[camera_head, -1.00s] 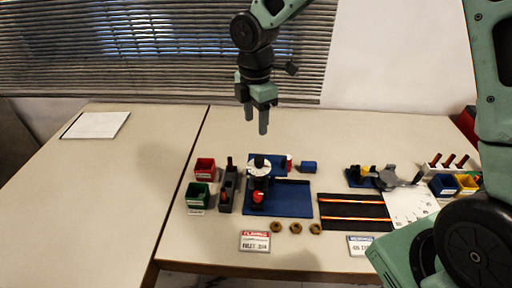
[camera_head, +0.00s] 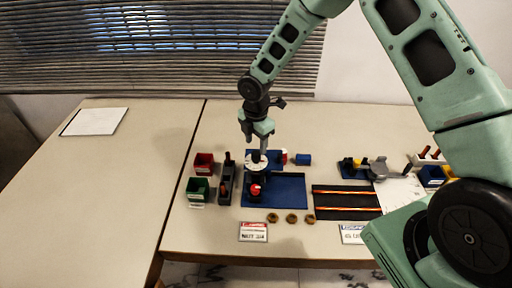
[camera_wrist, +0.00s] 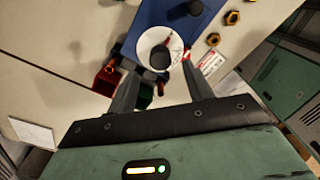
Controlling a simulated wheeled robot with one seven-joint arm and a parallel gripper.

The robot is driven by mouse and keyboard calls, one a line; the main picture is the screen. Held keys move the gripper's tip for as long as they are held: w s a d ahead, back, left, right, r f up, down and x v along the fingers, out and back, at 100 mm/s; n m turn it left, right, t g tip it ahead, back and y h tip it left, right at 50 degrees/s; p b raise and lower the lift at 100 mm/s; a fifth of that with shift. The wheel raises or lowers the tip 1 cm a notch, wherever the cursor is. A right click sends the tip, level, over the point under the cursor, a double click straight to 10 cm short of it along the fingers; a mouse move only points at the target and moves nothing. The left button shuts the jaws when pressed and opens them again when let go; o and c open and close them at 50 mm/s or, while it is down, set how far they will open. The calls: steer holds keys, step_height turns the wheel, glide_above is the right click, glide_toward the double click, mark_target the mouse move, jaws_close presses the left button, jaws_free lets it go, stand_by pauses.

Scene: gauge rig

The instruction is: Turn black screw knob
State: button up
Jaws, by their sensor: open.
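The black screw knob (camera_head: 256,156) sits on top of a white round dial (camera_head: 248,164) on the blue gauge rig. In the wrist view the knob (camera_wrist: 159,57) is a dark round cap over the white disc (camera_wrist: 152,39). My gripper (camera_head: 257,147) points down just above the knob. In the wrist view its two fingers are open, one to each side of the knob, with gaps between. Contact with the knob cannot be seen. The rig's black post below the dial is partly hidden.
A red-tipped part (camera_head: 255,190) stands in front of the dial on the blue base (camera_head: 290,188). Red (camera_head: 204,163) and green (camera_head: 198,188) bins and a grey holder (camera_head: 226,184) stand to the left. Several brass nuts (camera_head: 292,218) lie in front. The left table is mostly clear.

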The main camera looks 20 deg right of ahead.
mark_target(256, 153)
steer(key=shift+f+p, duration=0.4)
steer(key=shift+f, duration=1.75)
steer(key=c, duration=1)
